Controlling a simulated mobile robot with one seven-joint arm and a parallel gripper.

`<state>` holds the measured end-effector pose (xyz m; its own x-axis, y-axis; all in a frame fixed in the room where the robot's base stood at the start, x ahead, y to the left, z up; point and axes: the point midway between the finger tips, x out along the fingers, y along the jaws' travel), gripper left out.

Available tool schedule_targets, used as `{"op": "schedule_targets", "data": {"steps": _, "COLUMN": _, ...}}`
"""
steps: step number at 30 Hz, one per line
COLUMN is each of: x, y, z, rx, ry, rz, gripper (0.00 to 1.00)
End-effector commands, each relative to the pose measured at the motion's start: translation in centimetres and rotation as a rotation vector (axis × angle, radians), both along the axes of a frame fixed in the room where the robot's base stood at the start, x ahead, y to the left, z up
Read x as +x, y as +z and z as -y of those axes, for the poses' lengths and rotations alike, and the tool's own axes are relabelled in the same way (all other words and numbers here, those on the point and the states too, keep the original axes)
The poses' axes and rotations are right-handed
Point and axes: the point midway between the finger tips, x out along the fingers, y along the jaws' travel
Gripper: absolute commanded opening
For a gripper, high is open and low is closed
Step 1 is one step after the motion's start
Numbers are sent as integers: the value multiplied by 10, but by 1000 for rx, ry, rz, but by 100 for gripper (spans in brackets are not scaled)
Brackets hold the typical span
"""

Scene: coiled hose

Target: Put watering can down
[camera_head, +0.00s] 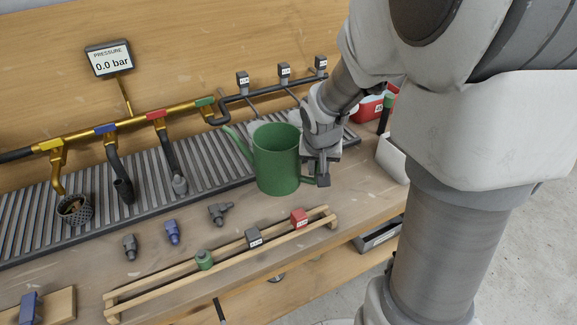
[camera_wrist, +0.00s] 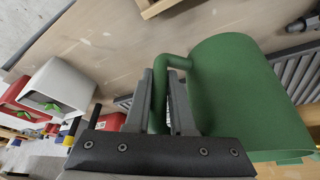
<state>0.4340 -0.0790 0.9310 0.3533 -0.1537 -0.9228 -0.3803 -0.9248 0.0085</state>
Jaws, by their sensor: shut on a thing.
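The green watering can (camera_head: 274,160) is upright at the right end of the workbench, beside the slatted grate. Its spout points to the upper left. I cannot tell whether its base touches the bench. My gripper (camera_head: 322,172) is at the can's right side, on its handle. In the wrist view the can's body (camera_wrist: 235,90) fills the right part. My gripper's fingers (camera_wrist: 165,100) are shut on the green handle (camera_wrist: 158,92), one on each side of it.
A slatted grate (camera_head: 90,212) runs along the bench under brass and black pipes, with a pressure display (camera_head: 109,58) reading 0.0 bar. A wooden rack (camera_head: 225,265) with several fittings lies in front. A white bin (camera_head: 391,158) stands right of the can. Loose fittings (camera_head: 172,232) lie left.

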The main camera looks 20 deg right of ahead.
Motion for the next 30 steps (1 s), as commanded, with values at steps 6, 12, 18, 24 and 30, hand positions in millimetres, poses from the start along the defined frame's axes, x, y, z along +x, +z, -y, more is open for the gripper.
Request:
{"op": "schedule_targets", "data": {"steps": 6, "x": 1, "y": -22, "z": 0, "rx": 1, "ry": 1, "rz": 3, "gripper": 0}}
{"op": "schedule_targets", "data": {"steps": 12, "x": 1, "y": -48, "z": -1, "rx": 0, "ry": 2, "rz": 1, "gripper": 0}}
{"op": "schedule_targets", "data": {"steps": 18, "x": 1, "y": -58, "z": 0, "rx": 0, "ry": 1, "rz": 4, "gripper": 0}}
{"op": "schedule_targets", "data": {"steps": 24, "x": 1, "y": -59, "z": 0, "rx": 0, "ry": 1, "rz": 5, "gripper": 0}}
{"op": "schedule_targets", "data": {"steps": 30, "x": 0, "y": -60, "z": 0, "rx": 0, "ry": 1, "rz": 2, "gripper": 42}}
